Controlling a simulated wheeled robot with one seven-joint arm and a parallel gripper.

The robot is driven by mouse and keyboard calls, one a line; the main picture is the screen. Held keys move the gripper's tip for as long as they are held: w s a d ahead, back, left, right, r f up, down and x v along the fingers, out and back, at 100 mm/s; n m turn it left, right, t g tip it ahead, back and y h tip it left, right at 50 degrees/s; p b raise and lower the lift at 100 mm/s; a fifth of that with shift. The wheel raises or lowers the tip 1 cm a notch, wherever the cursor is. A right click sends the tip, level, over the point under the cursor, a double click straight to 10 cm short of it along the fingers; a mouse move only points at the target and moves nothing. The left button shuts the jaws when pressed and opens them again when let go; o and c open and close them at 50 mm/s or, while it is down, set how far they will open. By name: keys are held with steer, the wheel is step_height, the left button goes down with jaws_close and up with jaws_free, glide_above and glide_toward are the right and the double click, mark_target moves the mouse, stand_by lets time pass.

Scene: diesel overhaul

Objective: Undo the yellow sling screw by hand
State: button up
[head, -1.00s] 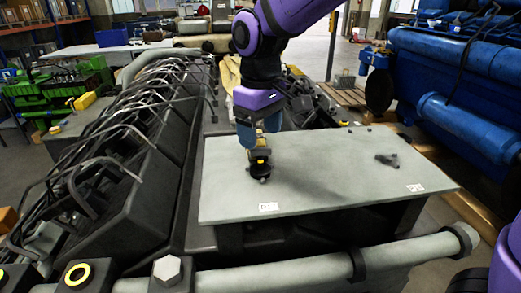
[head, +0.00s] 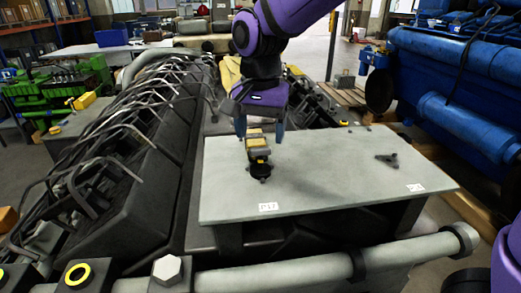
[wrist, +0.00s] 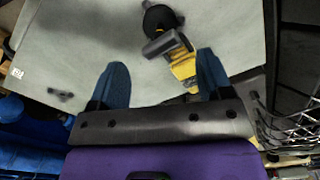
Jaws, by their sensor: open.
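The yellow sling screw (head: 257,142) stands on the pale grey plate (head: 330,180), with a black rounded part (head: 259,166) at its near end. In the wrist view its yellow part (wrist: 183,68) lies close to the right finger, with a dark grey block and the black round part beyond. My gripper (head: 259,127) is open above and behind the screw. Its two blue fingers are spread apart, and in the wrist view (wrist: 162,65) nothing is held between them. I cannot tell whether the right finger touches the yellow part.
A small dark fitting (head: 387,160) lies on the plate's right side. A row of bent black pipes (head: 110,125) runs along the left. A thick grey pipe (head: 290,272) crosses the front. A blue engine (head: 455,90) stands at right. The plate's middle is clear.

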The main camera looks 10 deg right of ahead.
mark_target(261, 148)
steer(key=m, duration=0.5)
steer(key=shift+m, duration=0.3)
steer(key=m, duration=0.6)
steer(key=shift+m, duration=0.3)
steer(key=shift+f+m, duration=0.3)
steer(key=shift+m, duration=0.2)
steer(key=shift+f, duration=2.2)
steer(key=shift+c, duration=0.4)
